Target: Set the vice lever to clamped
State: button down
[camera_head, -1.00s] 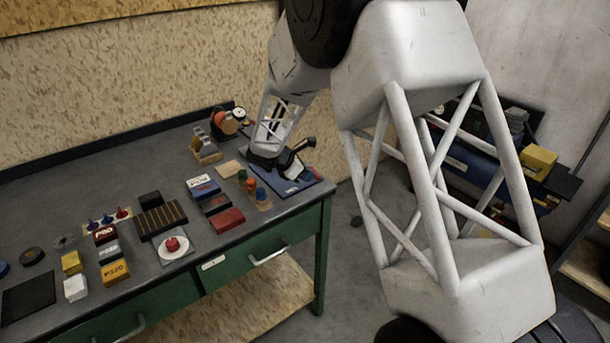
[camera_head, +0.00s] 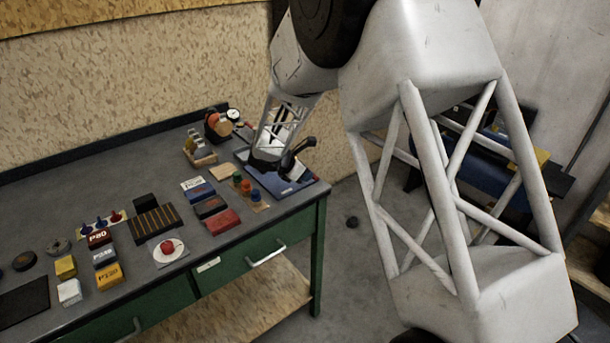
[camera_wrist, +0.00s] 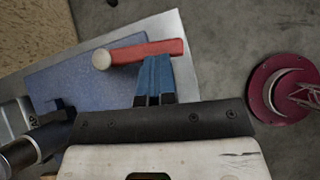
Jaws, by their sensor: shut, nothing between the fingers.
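In the wrist view, a red lever bar (camera_wrist: 150,51) with a pale round knob (camera_wrist: 101,60) at its left end lies across a blue surface (camera_wrist: 85,85) on a grey plate. I take this bar for the vice lever. My gripper (camera_wrist: 156,60) has blue fingers, shut together with nothing between them. Their tips are at the lower edge of the bar, right of its middle; I cannot tell whether they touch. In the head view, the blue surface (camera_head: 284,186) is at the bench's right end. My wrist hides most of the fixture and the fingers there.
A labelled grey block (camera_wrist: 15,122) and a black cylinder (camera_wrist: 35,143) are at the wrist view's lower left. A dark red round object (camera_wrist: 283,90) is at its right. Coloured knobs (camera_head: 246,187) and several boxes stand left of the fixture on the bench (camera_head: 110,180).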

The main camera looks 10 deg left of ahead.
jog(key=shift+d+f, duration=0.15)
jog(key=shift+d, duration=0.05)
jog(key=shift+s+a, duration=0.25)
jog(key=shift+a, duration=0.1)
jog(key=s+a, duration=0.1)
jog(key=a, duration=0.1)
jog(key=shift+s+a, duration=0.3)
jog(key=shift+s, duration=0.1)
jog(key=v, duration=1)
jog(key=shift+a, duration=0.15)
jog(key=shift+s+r, duration=0.1)
jog(key=shift+r, duration=0.1)
